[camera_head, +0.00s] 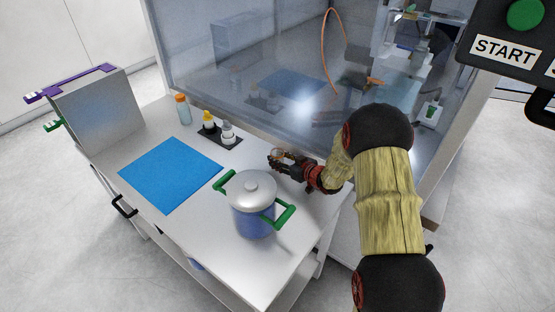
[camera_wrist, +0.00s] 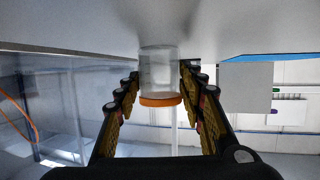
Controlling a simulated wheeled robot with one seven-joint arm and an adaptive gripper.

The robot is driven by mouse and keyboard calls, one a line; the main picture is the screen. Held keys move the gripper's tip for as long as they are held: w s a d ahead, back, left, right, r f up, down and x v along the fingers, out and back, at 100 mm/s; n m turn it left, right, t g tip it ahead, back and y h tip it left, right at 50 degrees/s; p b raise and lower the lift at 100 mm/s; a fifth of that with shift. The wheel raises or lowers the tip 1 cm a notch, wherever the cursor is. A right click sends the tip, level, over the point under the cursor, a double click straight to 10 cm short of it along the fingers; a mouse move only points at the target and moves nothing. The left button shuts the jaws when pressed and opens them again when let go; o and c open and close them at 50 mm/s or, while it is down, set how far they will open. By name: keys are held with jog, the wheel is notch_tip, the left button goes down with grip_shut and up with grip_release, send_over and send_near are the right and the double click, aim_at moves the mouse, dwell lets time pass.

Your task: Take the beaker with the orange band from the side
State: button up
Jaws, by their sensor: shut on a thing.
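The clear beaker (camera_wrist: 158,68) with an orange band (camera_wrist: 160,100) is between my gripper's fingers in the wrist view, which shows the scene upside down. My gripper (camera_wrist: 160,78) is shut on it from the side, one finger along each wall. In the head view my gripper (camera_head: 281,160) is low over the white table, behind the pot. The beaker (camera_head: 276,154) shows there only as a small clear shape at the fingertips, partly hidden by them. I cannot tell whether its base touches the table.
A blue pot (camera_head: 253,217) with a grey lid and green handles stands close in front of my gripper. A blue mat (camera_head: 171,174), a dark tray (camera_head: 228,143) with small bottles and an orange-capped bottle (camera_head: 183,109) are farther left. A clear panel (camera_head: 260,80) rises behind the table.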

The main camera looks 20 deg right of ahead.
jog(key=shift+r+p, duration=0.4)
jog(key=shift+s, duration=0.1)
jog(key=shift+s+d+p, duration=0.3)
jog(key=shift+s+d, duration=0.15)
jog(key=shift+s, duration=0.95)
jog(key=shift+s+d+p, duration=0.35)
jog(key=shift+s+d, duration=0.15)
jog(key=shift+s, duration=0.9)
jog(key=shift+s+d+p, duration=0.3)
jog(key=shift+s+d, duration=0.15)
jog(key=shift+s, duration=0.95)
